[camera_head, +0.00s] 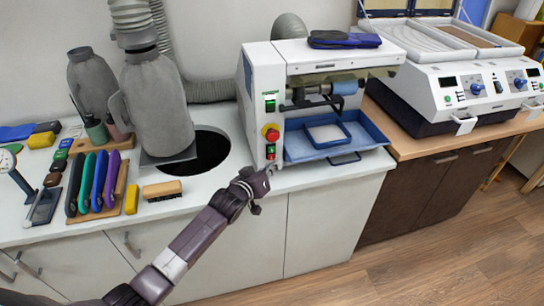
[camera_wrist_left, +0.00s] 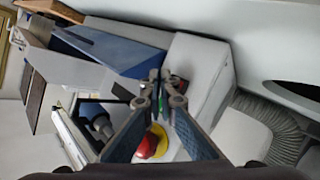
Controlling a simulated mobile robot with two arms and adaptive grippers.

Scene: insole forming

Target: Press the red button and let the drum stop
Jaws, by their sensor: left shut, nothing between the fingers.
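The white machine (camera_head: 258,80) stands on the counter. Its front panel carries a red mushroom button (camera_head: 271,133) on a yellow base, with small green and red buttons (camera_head: 271,152) below it. A blue-grey drum (camera_head: 344,85) sits in the machine's opening; I cannot tell whether it turns. My left gripper (camera_head: 266,171) is shut and empty, just below the small buttons; contact cannot be told. In the left wrist view its fingertips (camera_wrist_left: 160,78) are together near the panel, and the red mushroom button (camera_wrist_left: 148,146) shows between the finger links. My right gripper is not in view.
A blue tray (camera_head: 300,154) juts from the machine's front, right of my left gripper. A brush (camera_head: 162,189), colored-handled tools (camera_head: 98,182) and a grey hooded duct (camera_head: 155,105) stand at left. A second machine (camera_head: 470,90) is at right.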

